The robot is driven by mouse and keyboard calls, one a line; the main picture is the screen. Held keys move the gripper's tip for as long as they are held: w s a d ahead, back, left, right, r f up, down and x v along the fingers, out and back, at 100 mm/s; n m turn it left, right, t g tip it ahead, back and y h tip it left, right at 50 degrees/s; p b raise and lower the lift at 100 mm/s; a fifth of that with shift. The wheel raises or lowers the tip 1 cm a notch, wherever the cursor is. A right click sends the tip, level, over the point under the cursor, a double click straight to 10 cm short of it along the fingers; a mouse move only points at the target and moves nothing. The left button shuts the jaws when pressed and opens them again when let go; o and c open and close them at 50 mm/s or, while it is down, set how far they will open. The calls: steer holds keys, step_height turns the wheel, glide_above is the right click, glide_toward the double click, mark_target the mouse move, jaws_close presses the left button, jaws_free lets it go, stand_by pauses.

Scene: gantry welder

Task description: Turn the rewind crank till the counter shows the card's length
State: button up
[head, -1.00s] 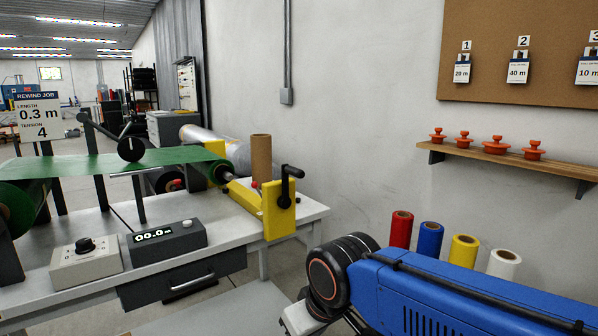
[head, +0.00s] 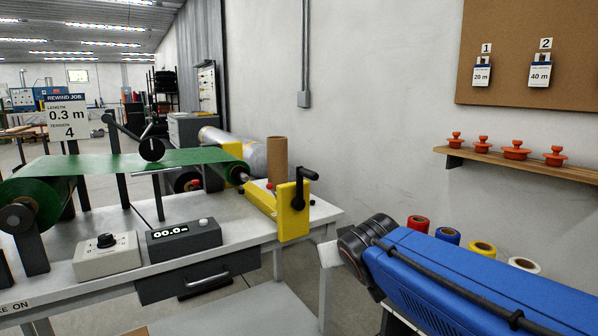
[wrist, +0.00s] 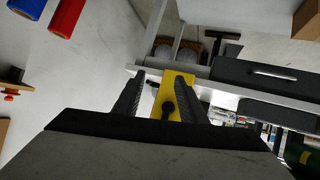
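The rewind crank (head: 303,182) is a black arm and knob on the yellow end plate (head: 289,222) at the bench's right end; its knob points up and right. The counter (head: 182,240) is a dark box reading 00.0 m. The job card (head: 67,115) says length 0.3 m, tension 4. My gripper (wrist: 159,76) is open and empty in the wrist view, its two dark fingers apart. The yellow plate (wrist: 176,84) and dark crank knob (wrist: 168,107) show between the fingers; I cannot tell how far off they are. In the head view my fingers are hidden.
Green film (head: 125,162) runs across rollers to the rewind shaft. A dial box (head: 107,256) sits left of the counter, and a cardboard tube (head: 277,160) stands behind the plate. Coloured rolls (head: 447,236) and a shelf of orange knobs (head: 515,150) are on the right.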

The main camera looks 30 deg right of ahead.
steer(key=w+d+r+n+t+y, duration=0.1)
steer(key=w+d+r+n+t, duration=0.2)
steer(key=r, duration=0.4)
steer(key=w+d+r+t+y, duration=0.1)
steer(key=w+d+r+t, duration=0.2)
steer(key=r, duration=0.4)
steer(key=w+a+y, duration=0.1)
steer(key=w, duration=0.4)
steer(key=w+a+n+t+y, duration=0.1)
steer(key=w, duration=0.5)
steer(key=w+a+n+y, duration=0.1)
steer(key=w, duration=0.4)
steer(key=shift+w+a+y, duration=0.3)
steer(key=shift+w, duration=0.1)
jaws_close()
